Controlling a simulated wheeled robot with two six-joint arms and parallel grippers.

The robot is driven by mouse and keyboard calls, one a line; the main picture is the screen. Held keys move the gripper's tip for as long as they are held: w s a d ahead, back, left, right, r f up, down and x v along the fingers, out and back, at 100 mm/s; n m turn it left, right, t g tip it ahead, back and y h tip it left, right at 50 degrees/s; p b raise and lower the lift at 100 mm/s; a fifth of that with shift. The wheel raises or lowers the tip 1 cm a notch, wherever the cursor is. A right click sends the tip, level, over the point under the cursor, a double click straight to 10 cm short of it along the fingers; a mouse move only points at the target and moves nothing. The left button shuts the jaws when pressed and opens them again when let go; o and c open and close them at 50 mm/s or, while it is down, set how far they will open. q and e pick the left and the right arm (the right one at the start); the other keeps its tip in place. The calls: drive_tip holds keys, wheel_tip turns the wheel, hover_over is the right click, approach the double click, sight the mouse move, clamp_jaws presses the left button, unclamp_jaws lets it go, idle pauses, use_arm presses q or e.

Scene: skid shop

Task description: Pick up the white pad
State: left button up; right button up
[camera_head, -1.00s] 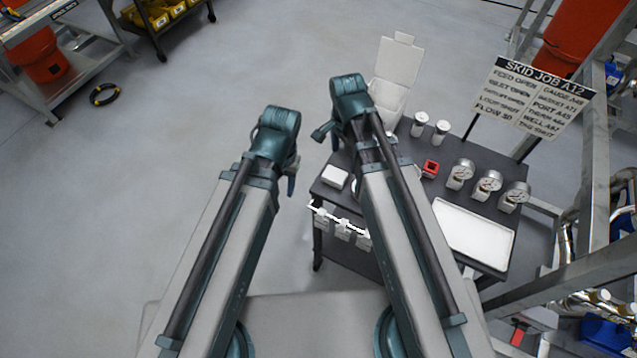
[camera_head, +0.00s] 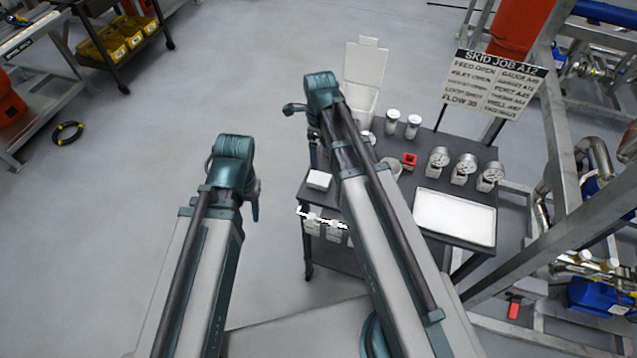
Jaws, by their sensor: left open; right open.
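A small white block, which looks like the white pad (camera_head: 319,179), lies on the left front corner of the dark cart top (camera_head: 403,193). My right gripper (camera_head: 314,152) hangs beyond the pad, mostly hidden behind its own arm; it looks empty and apart from the pad. My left gripper (camera_head: 255,209) points down over the floor, left of the cart, largely hidden by its arm. It is open and not touching anything visible.
The cart also holds an open white box (camera_head: 366,62), two white-capped jars, a red part (camera_head: 409,160), three gauges (camera_head: 465,166) and a white tray (camera_head: 455,217). A sign (camera_head: 494,84) stands behind. Metal framing is at right.

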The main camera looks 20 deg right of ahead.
drive_tip(key=b, duration=0.7)
hover_over(319, 178)
wheel_tip(319, 178, down, 7)
drive_tip(key=shift+d+f, duration=0.1)
drive_tip(key=shift+f, duration=0.05)
wheel_tip(319, 178, down, 5)
drive_tip(key=b, duration=0.4)
drive_tip(key=shift+f+b, duration=0.15)
drive_tip(key=shift+b, duration=0.25)
clamp_jaws()
drive_tip(key=shift+r, duration=0.2)
